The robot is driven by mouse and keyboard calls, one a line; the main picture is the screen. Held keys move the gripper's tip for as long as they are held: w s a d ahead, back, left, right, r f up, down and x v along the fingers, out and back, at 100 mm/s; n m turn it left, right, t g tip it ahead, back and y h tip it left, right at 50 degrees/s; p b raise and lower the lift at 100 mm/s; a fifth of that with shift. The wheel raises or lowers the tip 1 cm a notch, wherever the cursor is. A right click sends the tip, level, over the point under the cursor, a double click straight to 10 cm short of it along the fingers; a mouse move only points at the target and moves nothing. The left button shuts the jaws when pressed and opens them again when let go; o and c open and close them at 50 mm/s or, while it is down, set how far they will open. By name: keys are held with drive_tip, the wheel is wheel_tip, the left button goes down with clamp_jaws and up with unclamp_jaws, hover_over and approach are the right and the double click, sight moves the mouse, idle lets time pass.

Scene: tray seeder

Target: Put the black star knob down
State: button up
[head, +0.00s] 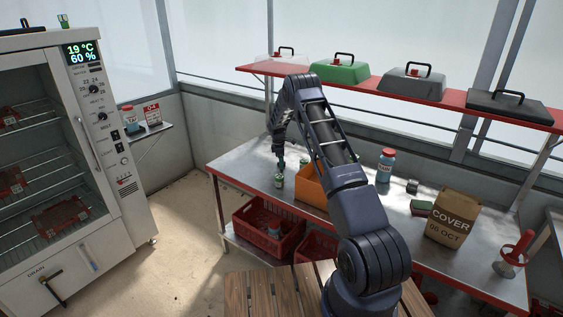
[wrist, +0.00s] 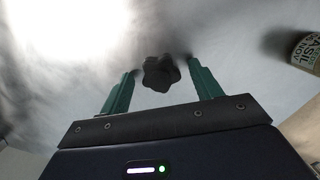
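The black star knob (wrist: 160,73) is between the two green fingertips of my gripper (wrist: 161,66) in the wrist view. A narrow strip of table shows on each side of the knob, so the fingers look open around it and not closed on it. The knob appears to be at the metal table top (wrist: 225,50), though blur hides the exact contact. In the head view my gripper (head: 281,160) reaches down to the left part of the metal table (head: 240,172). The knob cannot be made out there.
A small labelled jar (head: 279,181) stands close to my gripper; it also shows in the wrist view (wrist: 307,52). An orange bin (head: 309,190) is just right of it. A blue bottle (head: 385,165) and a COVER bag (head: 452,220) stand further right. Red crates (head: 268,232) are below.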

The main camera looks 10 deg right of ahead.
wheel_tip(320, 180, up, 12)
drive_tip(key=a, duration=0.1)
drive_tip(key=s+d+r+m+t, duration=0.1)
drive_tip(key=s+r+m, duration=0.1)
drive_tip(key=s+r, duration=0.6)
drive_tip(key=s+d+r+m, duration=0.2)
drive_tip(key=s+r, duration=0.2)
drive_tip(key=r, duration=0.8)
drive_tip(key=s+d+r+m+t+y, duration=0.1)
drive_tip(key=s+r+m, duration=0.1)
drive_tip(key=s+r, duration=0.5)
drive_tip(key=s+d+r+m, duration=0.15)
drive_tip(key=s+r, duration=0.35)
drive_tip(key=s, duration=0.5)
drive_tip(key=s+d+r+m+t, duration=0.1)
drive_tip(key=s+r+m, duration=0.1)
drive_tip(key=s, duration=0.7)
drive_tip(key=s+d+r+m+t, duration=0.1)
drive_tip(key=s+r+m, duration=0.15)
drive_tip(key=s, duration=0.65)
drive_tip(key=s+f+m, duration=0.2)
drive_tip(key=s, duration=0.6)
drive_tip(key=s+f+m, duration=0.2)
drive_tip(key=s+f, duration=0.1)
drive_tip(key=s, duration=0.6)
drive_tip(key=shift+f+t, duration=0.3)
drive_tip(key=shift+t, duration=0.1)
drive_tip(key=shift+d, duration=0.1)
